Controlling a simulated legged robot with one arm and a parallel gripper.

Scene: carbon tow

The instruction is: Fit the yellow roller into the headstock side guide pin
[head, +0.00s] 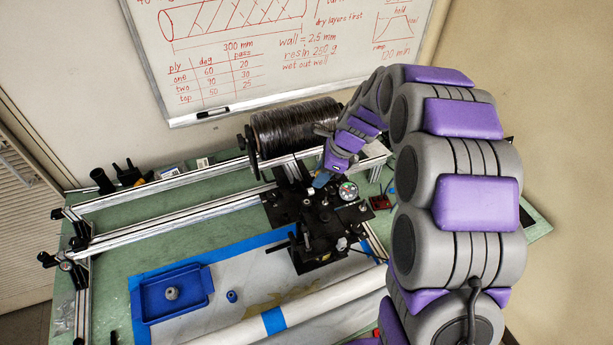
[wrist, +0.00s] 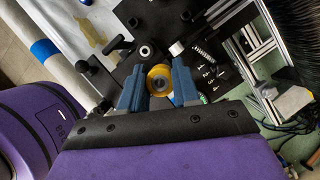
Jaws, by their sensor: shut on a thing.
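The yellow roller (wrist: 159,79) is a ring with a dark centre, seen between my blue fingers in the wrist view. My gripper (wrist: 157,84) is shut on it, with one finger on each side. In the head view my gripper (head: 322,179) is over the back of the black carriage plate (head: 325,249). The roller cannot be made out there. In the wrist view a round pale-topped post (wrist: 145,51) stands just beyond the roller, and a white cylinder (wrist: 176,49) is to its right. I cannot tell which is the headstock side guide pin. The roller's underside is hidden.
A dark wound spool (head: 295,128) lies behind the carriage. Metal rails (head: 165,217) run left from it. A dial gauge (head: 348,191) stands right of my gripper. A blue tray (head: 148,308) holds a grey part (head: 172,293), with a small blue part (head: 232,296) beside it.

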